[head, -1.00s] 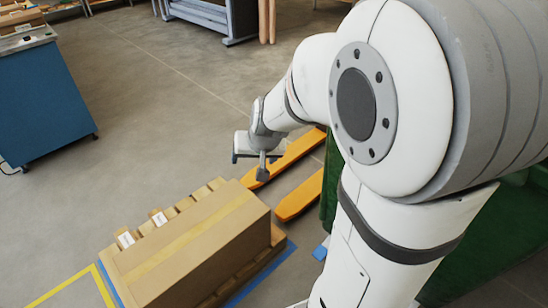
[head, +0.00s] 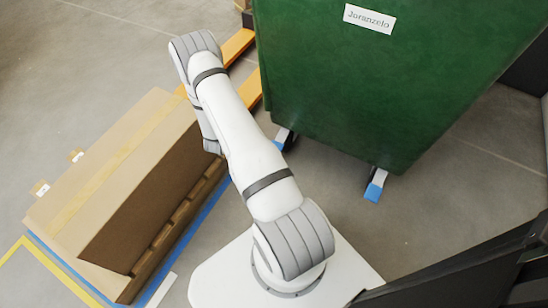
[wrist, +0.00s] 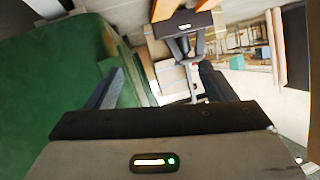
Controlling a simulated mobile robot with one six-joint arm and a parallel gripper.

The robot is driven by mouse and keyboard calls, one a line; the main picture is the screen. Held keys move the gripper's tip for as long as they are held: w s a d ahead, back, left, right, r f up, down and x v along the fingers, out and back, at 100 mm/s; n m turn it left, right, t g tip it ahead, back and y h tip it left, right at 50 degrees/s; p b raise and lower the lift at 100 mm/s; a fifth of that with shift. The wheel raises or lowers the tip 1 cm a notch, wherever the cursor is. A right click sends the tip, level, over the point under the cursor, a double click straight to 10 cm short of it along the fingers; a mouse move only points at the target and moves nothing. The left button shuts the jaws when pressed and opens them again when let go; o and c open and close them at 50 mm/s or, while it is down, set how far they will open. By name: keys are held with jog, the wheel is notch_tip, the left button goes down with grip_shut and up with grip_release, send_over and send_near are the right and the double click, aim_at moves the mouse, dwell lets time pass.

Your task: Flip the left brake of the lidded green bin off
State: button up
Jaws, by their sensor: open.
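A green bin (head: 380,85) with a white label reading "Juranzelo" (head: 370,18) stands at the upper right of the head view. Its lid is not in that view. Two wheel brakes with blue pedals show under its lower edge: the left brake (head: 280,143), partly under the bin and close to my arm, and the right brake (head: 373,192). The pedal settings are too small to tell. My gripper is hidden behind my arm in the head view. In the wrist view my gripper (wrist: 163,85) is open and empty, with a green surface (wrist: 45,85) to its left.
A large cardboard box (head: 130,180) on a pallet lies left of my arm, edged by blue floor tape. Orange forks (head: 238,46) reach in behind my arm. A dark panel (head: 470,275) fills the lower right corner. Grey floor is clear right of the right brake.

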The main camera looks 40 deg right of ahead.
jog(key=s+d+f+h+b, duration=0.3)
jog(key=s+f, duration=0.3)
jog(key=f, duration=0.6)
jog(key=g+h+b, duration=0.1)
jog(key=h+b, duration=0.2)
jog(key=b, duration=0.1)
send_near(277, 146)
jog(key=x, duration=0.3)
jog(key=shift+m, duration=0.3)
jog(key=x, duration=0.1)
jog(key=b+x, duration=0.1)
jog(key=x, duration=0.1)
jog(key=f+b+x, duration=0.1)
jog(key=x, duration=0.1)
jog(key=shift+d, duration=0.15)
jog(key=shift+x, duration=0.8)
jog(key=shift+r, duration=0.15)
jog(key=shift+c, duration=0.4)
